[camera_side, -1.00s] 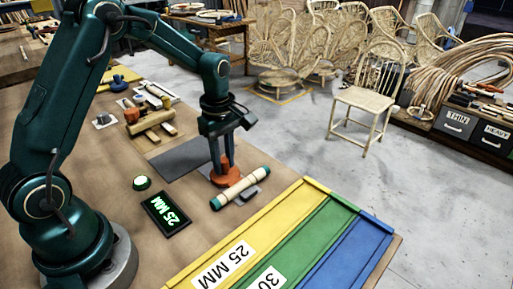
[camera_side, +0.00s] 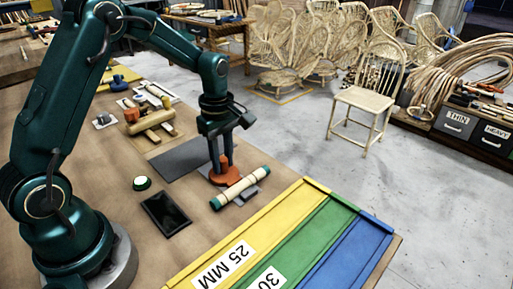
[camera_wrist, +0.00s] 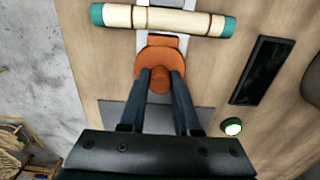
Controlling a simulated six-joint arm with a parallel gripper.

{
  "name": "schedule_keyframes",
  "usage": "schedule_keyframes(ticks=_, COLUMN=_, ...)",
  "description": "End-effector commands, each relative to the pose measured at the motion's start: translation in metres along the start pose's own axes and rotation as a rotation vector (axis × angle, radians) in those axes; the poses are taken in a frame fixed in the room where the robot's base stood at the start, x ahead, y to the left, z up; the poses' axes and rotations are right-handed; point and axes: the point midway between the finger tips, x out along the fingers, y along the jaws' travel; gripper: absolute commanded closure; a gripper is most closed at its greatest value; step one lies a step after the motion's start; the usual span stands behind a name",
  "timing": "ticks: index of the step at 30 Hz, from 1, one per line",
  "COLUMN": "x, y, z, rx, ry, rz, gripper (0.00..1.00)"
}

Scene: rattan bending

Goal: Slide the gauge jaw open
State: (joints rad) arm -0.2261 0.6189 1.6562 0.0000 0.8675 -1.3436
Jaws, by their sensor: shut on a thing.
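The gauge jaw is an orange sliding piece (camera_side: 223,178) with an upright knob, on the bench beside a pale rattan pole (camera_side: 241,188) with teal ends. My gripper (camera_side: 223,162) points down and is shut on the jaw's knob. In the wrist view my gripper (camera_wrist: 160,78) has a finger on each side of the orange knob (camera_wrist: 160,84). The jaw's front edge is close to the pole (camera_wrist: 175,20); I cannot tell if they touch. The grey gauge rail (camera_wrist: 144,43) is partly hidden under the jaw and pole.
A blank black display (camera_side: 166,214) and a lit green button (camera_side: 142,183) are left of the jaw. Yellow, green and blue bins (camera_side: 325,226) fill the bench's right front. A dark grey mat (camera_side: 182,160) lies behind. A wooden fixture (camera_side: 150,118) stands further back.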

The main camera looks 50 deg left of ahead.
Motion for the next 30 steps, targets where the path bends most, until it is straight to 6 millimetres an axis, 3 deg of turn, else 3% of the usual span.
schedule_keyframes(ticks=7, x=-0.001, y=0.001, z=-0.039, rx=-0.007, ry=0.000, rz=0.003, gripper=1.00)
schedule_keyframes(ticks=18, x=-0.001, y=0.001, z=-0.047, rx=-0.002, ry=0.007, rz=0.005, gripper=1.00)
schedule_keyframes(ticks=19, x=-0.001, y=0.001, z=-0.047, rx=-0.003, ry=0.007, rz=0.006, gripper=0.58)
schedule_keyframes(ticks=21, x=-0.001, y=0.000, z=-0.047, rx=-0.002, ry=0.006, rz=0.005, gripper=0.39)
schedule_keyframes(ticks=30, x=-0.002, y=0.000, z=-0.045, rx=-0.002, ry=0.002, rz=0.003, gripper=0.39)
